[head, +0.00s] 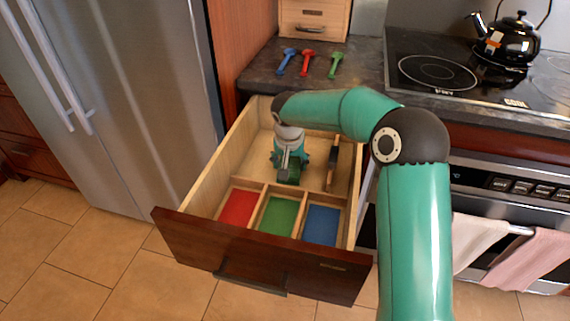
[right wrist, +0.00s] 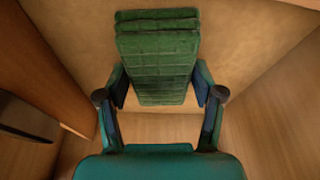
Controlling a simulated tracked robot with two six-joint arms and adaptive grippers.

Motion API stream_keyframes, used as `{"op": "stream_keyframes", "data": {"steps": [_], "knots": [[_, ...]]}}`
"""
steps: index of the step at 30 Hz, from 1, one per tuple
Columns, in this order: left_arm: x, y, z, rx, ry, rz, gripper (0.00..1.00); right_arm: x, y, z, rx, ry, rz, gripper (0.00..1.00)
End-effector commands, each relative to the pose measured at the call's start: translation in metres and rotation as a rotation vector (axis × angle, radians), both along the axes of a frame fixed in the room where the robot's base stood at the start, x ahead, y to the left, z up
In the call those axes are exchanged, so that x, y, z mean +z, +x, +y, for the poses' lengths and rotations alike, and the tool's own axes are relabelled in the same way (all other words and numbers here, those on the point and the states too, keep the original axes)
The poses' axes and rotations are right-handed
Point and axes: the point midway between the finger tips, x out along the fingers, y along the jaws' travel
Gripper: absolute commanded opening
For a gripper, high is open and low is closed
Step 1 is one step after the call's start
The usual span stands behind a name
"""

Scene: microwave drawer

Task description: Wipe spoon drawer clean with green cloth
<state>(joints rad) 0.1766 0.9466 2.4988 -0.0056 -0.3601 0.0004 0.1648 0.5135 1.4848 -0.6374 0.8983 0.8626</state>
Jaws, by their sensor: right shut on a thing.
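The wooden drawer (head: 200,188) is pulled open below the counter. Its front part has three compartments with a red (head: 238,207), a green (head: 278,215) and a blue (head: 321,224) floor. My right gripper (head: 289,172) reaches down into the larger rear compartment. It is shut on the folded green cloth (head: 288,179). In the right wrist view the cloth (right wrist: 158,60) sits between the two fingers (right wrist: 160,95), over the bare wood. Blue (head: 287,60), red (head: 307,62) and green (head: 335,64) spoons lie on the counter, outside the drawer. My left gripper is not in view.
A stove (head: 440,72) with a black kettle (head: 515,40) is at the right. Towels (head: 480,240) hang on the oven. A fridge (head: 130,90) stands at the left.

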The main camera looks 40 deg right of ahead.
Motion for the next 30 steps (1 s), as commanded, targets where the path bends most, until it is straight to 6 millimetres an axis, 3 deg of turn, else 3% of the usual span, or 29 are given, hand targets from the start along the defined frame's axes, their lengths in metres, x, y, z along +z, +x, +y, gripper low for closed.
{"op": "stream_keyframes", "data": {"steps": [14, 30], "knots": [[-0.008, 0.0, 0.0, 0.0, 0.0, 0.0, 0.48, -0.002, -0.018, -0.014, -0.001, 0.0, 0.008, 0.39], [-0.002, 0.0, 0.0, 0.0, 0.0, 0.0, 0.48, 0.001, 0.0, 0.001, 0.0, 0.0, 0.004, 0.39]]}}
